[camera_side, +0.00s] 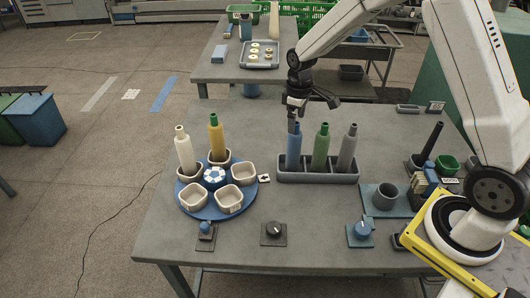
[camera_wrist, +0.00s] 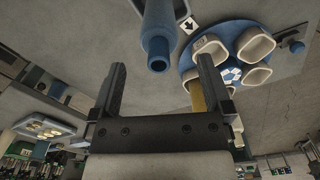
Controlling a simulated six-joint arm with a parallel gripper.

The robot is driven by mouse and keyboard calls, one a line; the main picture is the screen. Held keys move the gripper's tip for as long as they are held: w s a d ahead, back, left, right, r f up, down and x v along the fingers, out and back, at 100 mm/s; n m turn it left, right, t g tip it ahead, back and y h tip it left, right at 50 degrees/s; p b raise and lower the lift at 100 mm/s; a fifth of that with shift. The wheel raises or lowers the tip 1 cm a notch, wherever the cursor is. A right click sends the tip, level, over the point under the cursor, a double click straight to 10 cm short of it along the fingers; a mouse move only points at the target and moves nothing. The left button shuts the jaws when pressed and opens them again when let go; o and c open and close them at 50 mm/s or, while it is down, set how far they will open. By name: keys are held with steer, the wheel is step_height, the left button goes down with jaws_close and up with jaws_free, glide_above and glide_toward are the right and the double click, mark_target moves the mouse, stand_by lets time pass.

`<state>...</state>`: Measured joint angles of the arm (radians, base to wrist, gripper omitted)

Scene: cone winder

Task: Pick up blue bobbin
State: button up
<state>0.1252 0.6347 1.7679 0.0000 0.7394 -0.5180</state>
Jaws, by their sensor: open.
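The blue bobbin (camera_side: 293,150) stands upright in the left slot of a dark grey rack (camera_side: 318,178). A green bobbin (camera_side: 320,147) and a grey bobbin (camera_side: 348,148) stand in the slots to its right. My gripper (camera_side: 308,101) is just above the top of the blue bobbin in the side view, its jaws open and empty. In the wrist view, the blue bobbin (camera_wrist: 158,30) shows in the gap between the two fingers of my gripper (camera_wrist: 161,66). I cannot tell whether the fingers are beside it or short of it.
A blue round turntable (camera_side: 207,212) at left carries several cream cups, with a white bobbin (camera_side: 184,150) and a yellow bobbin (camera_side: 216,137) standing in two. Knobs line the front edge. A grey cup (camera_side: 385,197) and a black bobbin (camera_side: 431,142) stand at right.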

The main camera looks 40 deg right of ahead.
mark_target(296, 129)
steer(key=shift+f, duration=2.15)
steer(key=c, duration=1.1)
steer(key=shift+r, duration=0.15)
